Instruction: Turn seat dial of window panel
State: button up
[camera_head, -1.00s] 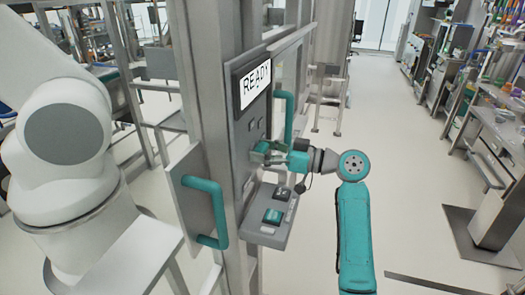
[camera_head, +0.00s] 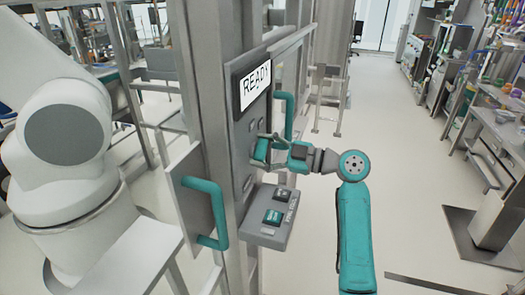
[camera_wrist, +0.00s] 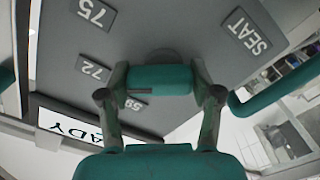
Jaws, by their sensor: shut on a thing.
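The window panel (camera_head: 243,185) is a grey upright plate on a metal post. In the wrist view its face (camera_wrist: 185,22) carries a SEAT label (camera_wrist: 247,34) and number plates 75 (camera_wrist: 91,13) and 72 (camera_wrist: 95,68); another small plate is partly covered. The teal seat dial (camera_wrist: 163,82) has a dark line on it and a dark round base behind. My gripper (camera_wrist: 160,75) is shut on the dial, one finger at each end. In the head view my gripper (camera_head: 258,151) reaches the panel from the right and hides most of the dial.
A white READY screen (camera_head: 255,85) is above the dial. A sloped button box (camera_head: 268,215) juts out below. Teal handles stand at the left (camera_head: 209,212) and behind the panel (camera_head: 284,116).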

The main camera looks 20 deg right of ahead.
jog(key=shift+n, duration=0.3)
jog(key=o, duration=1.2)
jog(key=shift+c, duration=0.2)
jog(key=v, duration=1.2)
